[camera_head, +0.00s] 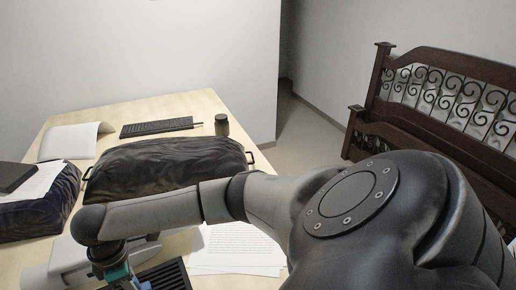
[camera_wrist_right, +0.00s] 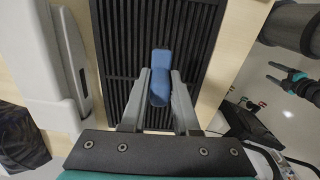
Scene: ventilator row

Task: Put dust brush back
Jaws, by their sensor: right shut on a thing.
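The dust brush shows as a blue, rounded, elongated piece (camera_wrist_right: 161,72) in the right wrist view. My right gripper (camera_wrist_right: 160,92) is shut on it, one grey finger on each side. The brush is over a black slatted panel or tray (camera_wrist_right: 113,45); I cannot tell whether it touches it. Bristles are not visible. In the head view my right arm reaches to the lower left, and the slatted piece (camera_head: 172,276) shows beside its wrist. My left gripper (camera_wrist_right: 273,78) seems to be the small teal and black one at the right of the wrist view, its fingers apart and empty.
A white device (camera_head: 65,262) stands close to the slatted piece. Papers (camera_head: 238,248) lie under my arm. A dark bag (camera_head: 165,160), a keyboard (camera_head: 158,127) and a dark cup (camera_head: 221,125) are farther back on the wooden table (camera_head: 195,104).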

